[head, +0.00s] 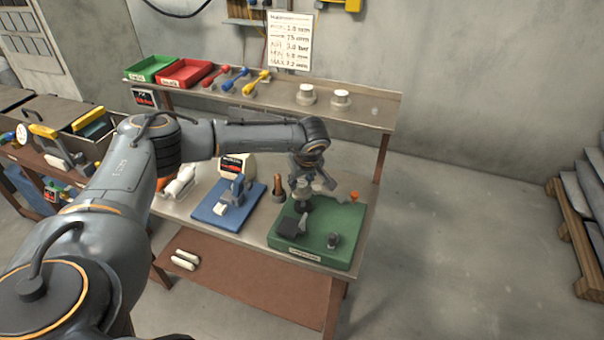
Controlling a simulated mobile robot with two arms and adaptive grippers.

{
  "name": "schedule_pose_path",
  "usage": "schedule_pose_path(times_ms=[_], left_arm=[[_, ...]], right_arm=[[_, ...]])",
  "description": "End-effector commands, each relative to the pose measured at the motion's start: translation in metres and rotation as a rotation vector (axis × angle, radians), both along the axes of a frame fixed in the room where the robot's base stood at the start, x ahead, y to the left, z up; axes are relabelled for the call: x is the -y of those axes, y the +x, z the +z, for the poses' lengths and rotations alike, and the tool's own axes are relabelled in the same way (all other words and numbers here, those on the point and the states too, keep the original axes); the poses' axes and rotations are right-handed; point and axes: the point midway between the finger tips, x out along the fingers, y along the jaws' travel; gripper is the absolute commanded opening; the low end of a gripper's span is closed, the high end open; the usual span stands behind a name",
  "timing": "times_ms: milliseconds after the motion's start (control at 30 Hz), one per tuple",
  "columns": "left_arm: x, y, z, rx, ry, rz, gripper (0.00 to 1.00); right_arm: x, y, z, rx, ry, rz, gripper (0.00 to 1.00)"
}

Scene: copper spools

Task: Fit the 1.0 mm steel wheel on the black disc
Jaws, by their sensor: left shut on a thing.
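My left gripper (303,187) reaches in over the green board (343,222) and points down. It is shut on a small pale grey wheel-like piece, mostly hidden between the fingers. I cannot read its size. A dark round part (303,205), perhaps the black disc, shows directly below the fingers on the green board. I cannot tell whether the held piece touches it. Two pale wheels on round bases, a left one (306,94) and a right one (341,98), stand on the back shelf. My right gripper is not in view.
A black block (291,226) and a dark post (333,240) stand on the green board. An orange-topped piece (353,199) is at its right edge. A copper spool (278,188) and a blue board (225,207) are to the left. Red (184,73) and green trays (150,67) sit behind.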

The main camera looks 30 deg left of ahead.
Motion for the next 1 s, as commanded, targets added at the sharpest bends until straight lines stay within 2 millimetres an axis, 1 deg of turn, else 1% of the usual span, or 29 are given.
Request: schedule_pose_path(times_ms=[233,333,467,733,900,1000], left_arm=[[0.0,0.0,-0.009,0.001,-0.001,0.001,0.0],[0.0,0.0,-0.015,0.0,0.0,0.001,0.0],[0.0,0.0,-0.024,-0.001,-0.001,0.0,0.0],[0.0,0.0,-0.043,-0.001,-0.001,-0.001,0.0],[0.0,-0.001,-0.053,-0.001,0.0,0.0,0.0],[0.0,-0.001,-0.055,-0.001,0.0,0.0,0.0]], right_arm=[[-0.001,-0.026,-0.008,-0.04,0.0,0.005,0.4],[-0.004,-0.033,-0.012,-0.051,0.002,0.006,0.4],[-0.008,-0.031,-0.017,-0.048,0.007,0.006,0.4],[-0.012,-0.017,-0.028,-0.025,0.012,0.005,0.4],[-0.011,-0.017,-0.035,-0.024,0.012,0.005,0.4],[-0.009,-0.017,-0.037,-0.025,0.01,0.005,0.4]])
